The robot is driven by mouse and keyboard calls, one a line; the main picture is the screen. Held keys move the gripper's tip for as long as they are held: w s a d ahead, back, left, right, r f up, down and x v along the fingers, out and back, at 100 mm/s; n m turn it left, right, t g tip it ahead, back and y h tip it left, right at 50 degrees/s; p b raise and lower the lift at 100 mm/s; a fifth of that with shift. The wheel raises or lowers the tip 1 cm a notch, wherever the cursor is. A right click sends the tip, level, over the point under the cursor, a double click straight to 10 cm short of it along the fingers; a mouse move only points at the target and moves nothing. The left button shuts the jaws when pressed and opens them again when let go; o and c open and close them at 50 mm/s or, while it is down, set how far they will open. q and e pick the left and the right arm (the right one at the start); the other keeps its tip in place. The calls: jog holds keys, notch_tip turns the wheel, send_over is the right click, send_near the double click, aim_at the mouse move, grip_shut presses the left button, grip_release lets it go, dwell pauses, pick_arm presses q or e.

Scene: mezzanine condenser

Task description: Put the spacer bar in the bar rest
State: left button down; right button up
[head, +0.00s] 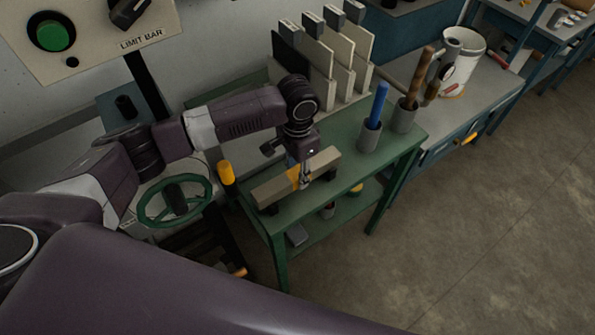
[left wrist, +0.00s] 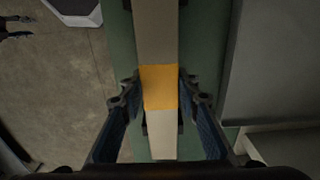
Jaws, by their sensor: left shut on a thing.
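The spacer bar (head: 274,190) is a long beige bar with an orange band at its middle. It lies level over the front of the green table. In the left wrist view the bar (left wrist: 158,40) runs up the picture, its orange band between my fingers. My left gripper (head: 303,176) comes from above and is shut on the bar at the band; it also shows in the left wrist view (left wrist: 160,92). Dark supports of the bar rest (head: 331,173) show under both ends of the bar. I cannot tell whether the bar touches them. My right gripper is not in view.
On the green table (head: 345,193), a rack with upright plates (head: 340,60) stands behind, and a grey cup with a blue-handled tool (head: 370,135) stands to the right. A green handwheel (head: 150,215) and an orange-yellow cylinder (head: 226,172) are at the left.

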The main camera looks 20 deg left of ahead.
pick_arm(q)
jog(key=shift+w, duration=0.1)
jog(key=shift+f, duration=0.2)
jog(key=c, duration=1.5)
grip_release()
jog(key=shift+o, duration=0.2)
notch_tip(320, 180, up, 12)
jog(key=b, duration=0.2)
jog(key=shift+b, duration=0.35)
